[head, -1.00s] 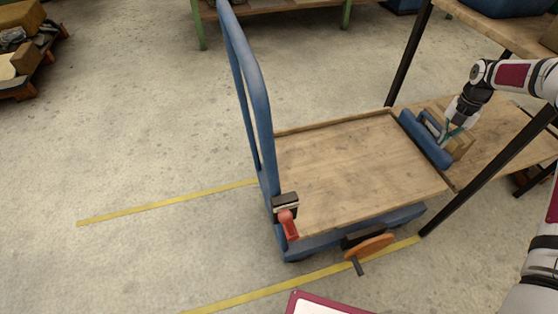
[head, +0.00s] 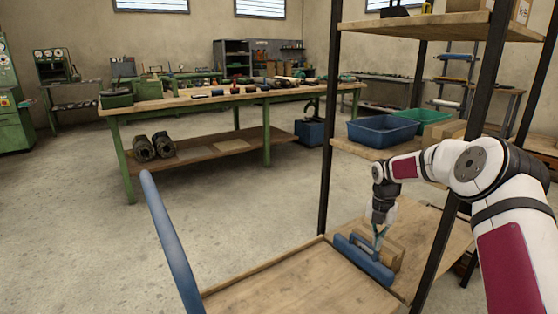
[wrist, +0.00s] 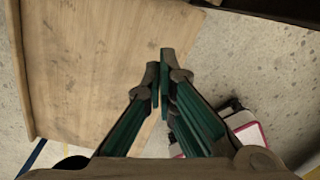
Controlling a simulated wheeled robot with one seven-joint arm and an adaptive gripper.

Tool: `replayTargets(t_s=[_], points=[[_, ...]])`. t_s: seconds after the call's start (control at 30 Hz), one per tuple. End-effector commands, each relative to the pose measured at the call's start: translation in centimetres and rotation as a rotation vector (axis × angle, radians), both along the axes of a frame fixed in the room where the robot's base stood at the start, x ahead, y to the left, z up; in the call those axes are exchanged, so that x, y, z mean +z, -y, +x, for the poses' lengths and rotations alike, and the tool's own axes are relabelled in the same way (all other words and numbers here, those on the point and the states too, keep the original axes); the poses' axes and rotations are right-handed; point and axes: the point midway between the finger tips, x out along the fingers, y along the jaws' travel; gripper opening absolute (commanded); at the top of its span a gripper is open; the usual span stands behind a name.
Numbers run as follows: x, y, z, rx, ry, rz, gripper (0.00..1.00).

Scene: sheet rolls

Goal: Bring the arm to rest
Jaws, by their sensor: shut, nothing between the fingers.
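My gripper (head: 378,236) hangs pointing down at the right end of the wooden cart deck (head: 290,292), in front of the rack. A cardboard box (head: 392,250) shows just behind. In the wrist view my gripper (wrist: 162,62) has its fingertips together with nothing between them, above a bare wooden board (wrist: 85,70). My arm reaches in from the right, bent at the elbow, past the rack posts.
Dark rack posts (head: 326,130) stand close to my arm. The rack shelf holds a blue bin (head: 382,131) and a green bin (head: 424,117). The cart's blue handle (head: 172,240) rises at front left. A green workbench (head: 190,103) stands behind, with open floor between.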

Motion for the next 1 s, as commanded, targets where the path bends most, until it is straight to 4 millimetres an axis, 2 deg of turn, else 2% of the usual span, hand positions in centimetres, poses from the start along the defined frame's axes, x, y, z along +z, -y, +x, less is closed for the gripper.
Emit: replayTargets(t_s=[0.03,0.2,0.37,0.5,0.67,0.8,1.0], points=[[2.7,-0.7,-0.8,-0.052,0.007,-0.02,0.0],[9.8,-2.6,-4.6,-0.286,0.02,-0.074,0.0],[15.6,-4.1,-9.2,-0.523,0.047,-0.118,0.0],[20.0,-5.1,-14.0,-0.745,0.078,-0.147,0.0],[24.0,-6.2,-20.0,-1.009,0.118,-0.163,0.0],[26.5,-6.9,-25.7,-1.25,0.153,-0.162,0.0],[28.6,-7.8,-34.2,-1.601,0.187,-0.132,0.0]])
